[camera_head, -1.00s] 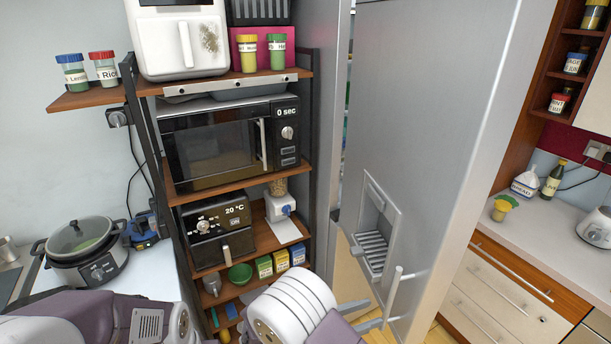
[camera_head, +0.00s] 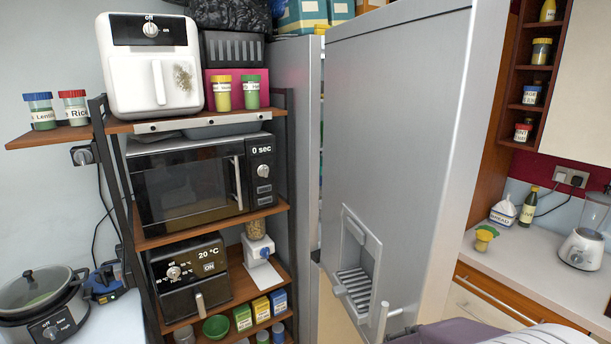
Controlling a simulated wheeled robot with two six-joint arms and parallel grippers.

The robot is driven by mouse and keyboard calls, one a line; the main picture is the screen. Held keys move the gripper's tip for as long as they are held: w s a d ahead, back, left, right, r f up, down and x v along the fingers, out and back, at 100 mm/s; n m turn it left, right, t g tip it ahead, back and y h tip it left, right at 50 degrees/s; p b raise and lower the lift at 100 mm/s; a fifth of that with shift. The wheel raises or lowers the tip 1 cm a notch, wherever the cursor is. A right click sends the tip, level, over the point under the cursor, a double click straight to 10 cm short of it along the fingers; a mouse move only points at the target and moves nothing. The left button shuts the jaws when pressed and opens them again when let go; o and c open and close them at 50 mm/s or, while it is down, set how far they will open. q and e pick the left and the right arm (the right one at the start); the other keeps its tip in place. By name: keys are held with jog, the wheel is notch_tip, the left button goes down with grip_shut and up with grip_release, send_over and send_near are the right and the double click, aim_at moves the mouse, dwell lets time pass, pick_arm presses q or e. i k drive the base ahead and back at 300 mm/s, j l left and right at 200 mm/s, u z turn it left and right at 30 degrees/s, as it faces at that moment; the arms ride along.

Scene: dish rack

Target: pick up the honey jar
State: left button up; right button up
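I cannot make out a jar labelled honey in this view. The fridge door (camera_head: 410,130) stands ajar, with a narrow gap on its left side and only slivers of the contents showing. The door handle (camera_head: 383,322) is at the bottom edge of the picture. A white and purple part of my arm shows at the lower right, in front of the counter. Neither of my grippers is in view.
A shelf unit at left holds a white air fryer (camera_head: 150,75), a microwave (camera_head: 195,180), a black cooker (camera_head: 190,275) and several jars. A slow cooker (camera_head: 40,300) stands at far left.

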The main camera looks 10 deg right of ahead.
aim_at(480, 246)
jog(key=z, duration=1.6)
jog(key=i+l+z, duration=0.1)
jog(key=z, duration=0.2)
jog(key=i+z, duration=0.15)
jog(key=z, duration=0.15)
jog(key=i+l+z, duration=0.15)
jog(key=i, duration=0.3)
jog(key=i+l+z, duration=0.15)
jog(key=i, duration=0.3)
jog(key=i+j+u, duration=0.2)
jog(key=i+u, duration=0.25)
jog(key=i, duration=0.15)
jog(key=i+u, duration=0.7)
jog(key=u, duration=0.2)
jog(key=i+l+u, duration=0.2)
jog(key=u, duration=0.2)
jog(key=i+l+u, duration=0.15)
jog(key=u, duration=0.25)
jog(key=i+l+u, duration=0.15)
jog(key=u, duration=0.8)
